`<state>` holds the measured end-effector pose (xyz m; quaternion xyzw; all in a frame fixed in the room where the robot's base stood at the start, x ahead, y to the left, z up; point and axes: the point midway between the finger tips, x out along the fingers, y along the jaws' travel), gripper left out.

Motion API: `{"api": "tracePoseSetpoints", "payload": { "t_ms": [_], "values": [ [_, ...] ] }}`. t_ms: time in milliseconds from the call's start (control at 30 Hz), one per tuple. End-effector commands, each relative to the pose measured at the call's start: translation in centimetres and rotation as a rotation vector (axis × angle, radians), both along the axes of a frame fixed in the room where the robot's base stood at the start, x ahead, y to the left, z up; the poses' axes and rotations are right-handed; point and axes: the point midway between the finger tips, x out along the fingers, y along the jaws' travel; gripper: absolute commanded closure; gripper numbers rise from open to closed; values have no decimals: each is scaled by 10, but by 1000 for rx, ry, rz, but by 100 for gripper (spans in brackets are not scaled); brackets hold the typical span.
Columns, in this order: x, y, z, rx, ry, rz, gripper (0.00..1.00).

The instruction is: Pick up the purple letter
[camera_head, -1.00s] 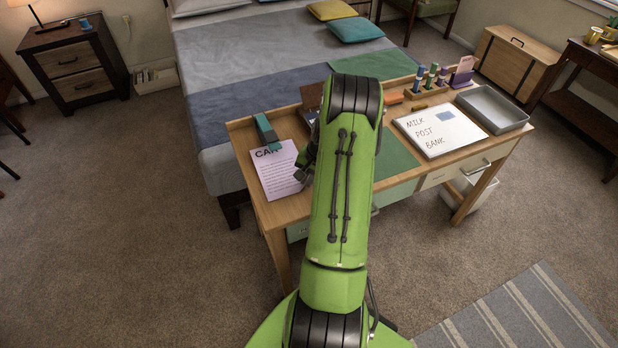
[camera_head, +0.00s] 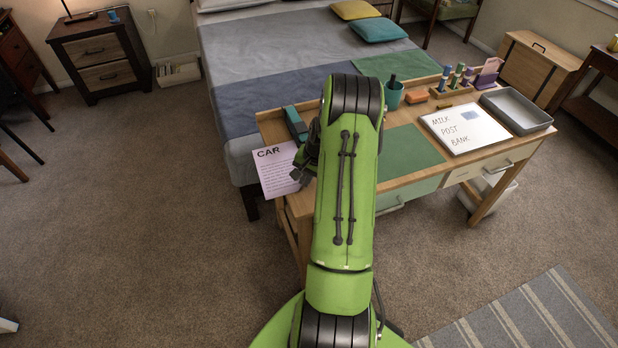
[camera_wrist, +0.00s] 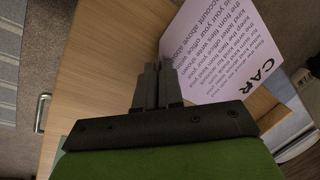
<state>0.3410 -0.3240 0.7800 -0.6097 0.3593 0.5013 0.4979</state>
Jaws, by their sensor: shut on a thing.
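The purple letter (camera_head: 275,170) is a pale lilac sheet headed "CAR" with lines of print. In the head view it sticks out past the left edge of the desk (camera_head: 272,128). My gripper (camera_head: 301,174) is at its right side, partly hidden by my arm. In the wrist view the fingers (camera_wrist: 158,68) are shut on an edge of the letter (camera_wrist: 222,50). The sheet slants away from the fingers over the desk's edge and appears raised off the wood.
A teal stapler-like object (camera_head: 296,124) lies behind the letter. A green blotter (camera_head: 408,152), a white "MILK POST BANK" pad (camera_head: 465,128), a grey tray (camera_head: 517,108), a teal cup (camera_head: 393,95) and a pen holder (camera_head: 455,88) are to the right. The bed stands behind.

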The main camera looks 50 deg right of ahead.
Motion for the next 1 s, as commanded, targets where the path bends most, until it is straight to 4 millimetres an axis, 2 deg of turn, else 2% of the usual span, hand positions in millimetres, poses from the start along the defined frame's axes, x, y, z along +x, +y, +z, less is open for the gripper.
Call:
{"api": "tracePoseSetpoints", "payload": {
  "t_ms": [100,133,200,300,333,633,767,1000],
  "values": [
    [-1,1,-2,3,4,0,100],
    [-1,1,-2,3,4,0,92],
    [-1,0,-2,2,5,-1,81],
    [-1,0,-1,2,4,-1,66],
    [-1,0,-1,2,4,-1,63],
    [-1,-1,3,-1,2,-2,63],
    [-6,-2,23,-3,-1,-2,63],
    [-21,-6,83,-4,0,-3,63]
  ]
}}
